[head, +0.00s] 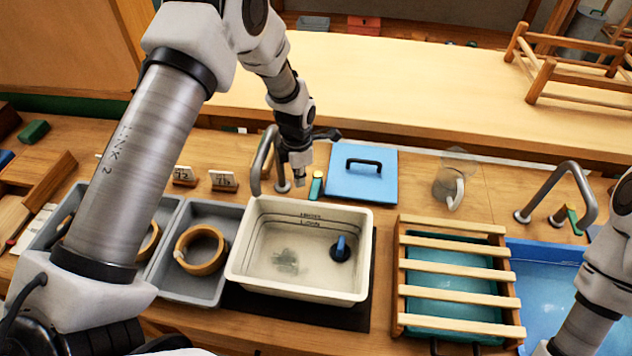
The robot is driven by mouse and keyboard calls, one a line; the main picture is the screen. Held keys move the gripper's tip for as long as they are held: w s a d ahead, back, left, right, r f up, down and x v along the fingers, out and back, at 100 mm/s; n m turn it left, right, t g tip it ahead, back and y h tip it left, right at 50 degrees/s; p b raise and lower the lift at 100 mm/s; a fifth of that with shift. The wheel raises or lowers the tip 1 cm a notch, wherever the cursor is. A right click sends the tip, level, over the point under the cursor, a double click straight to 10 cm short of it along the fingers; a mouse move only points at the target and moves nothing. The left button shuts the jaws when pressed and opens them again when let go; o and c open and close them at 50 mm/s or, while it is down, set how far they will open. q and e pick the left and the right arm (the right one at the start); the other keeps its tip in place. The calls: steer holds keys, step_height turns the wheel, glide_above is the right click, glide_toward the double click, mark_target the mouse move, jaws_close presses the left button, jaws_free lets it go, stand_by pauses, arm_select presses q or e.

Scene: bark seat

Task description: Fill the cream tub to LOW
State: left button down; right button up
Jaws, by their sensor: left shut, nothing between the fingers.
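The cream tub (240,262) stands in the middle of the counter on a dark mat. Two lettered level lines (311,220) run across its inner back wall; the lettering is too small to read surely. A blue knob-like piece (340,249) and a dark blurred patch (287,261) show inside; I cannot tell the water level. A grey curved tap (264,160) stands behind the tub's back left. A teal-topped handle (316,186) is beside it. My left gripper (301,180) is shut and empty, pointing down between the tap and the handle. My right gripper is out of view.
Grey trays (186,290) with wooden rings lie left of the tub. A blue board (361,178) and a clear jug (448,185) are behind it. A slatted wooden rack (458,273), a blue basin (545,262) and a second tap (560,190) are at right.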

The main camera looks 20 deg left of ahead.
mark_target(318, 190)
arm_select(q)
steer(key=shift+f, duration=0.1)
steer(key=shift+f+b, duration=0.7)
steer(key=shift+f, duration=0.95)
steer(key=shift+w+d, duration=0.25)
steer(key=shift+d, duration=1)
steer(key=shift+w+d, duration=0.25)
steer(key=shift+d, duration=0.95)
step_height(318, 190, up, 4)
steer(key=p, duration=0.3)
steer(key=shift+s+r, duration=0.1)
